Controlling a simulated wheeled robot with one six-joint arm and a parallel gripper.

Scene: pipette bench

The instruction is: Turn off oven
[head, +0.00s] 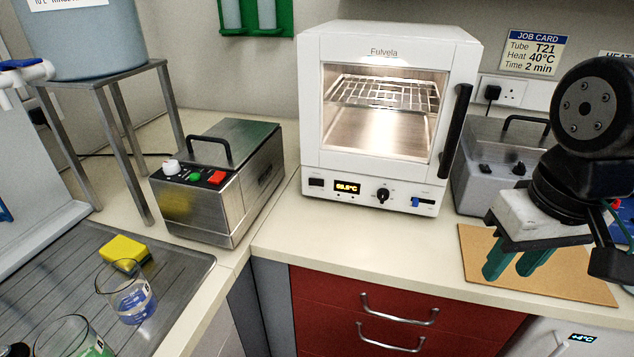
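The oven (312,100), white and labelled Fulvela, stands on the bench in the middle of the head view. Its door is closed, with a black vertical handle (457,130) at the right. The window glows and shows a wire rack inside. The front panel has a lit orange display (347,187) with blurred digits, a black knob (383,195), a small blue switch (417,201) and a black rocker-like part (316,183) at the left. My gripper (516,268) has teal fingers pointing down, apart and empty, to the right of the oven over a brown board (590,287).
A steel box with coloured buttons (230,180) stands left of the oven, and a grey metal box (478,165) stands right of it. Glass beakers (128,297) and a yellow sponge (124,251) are at the lower left. The counter before the oven is clear.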

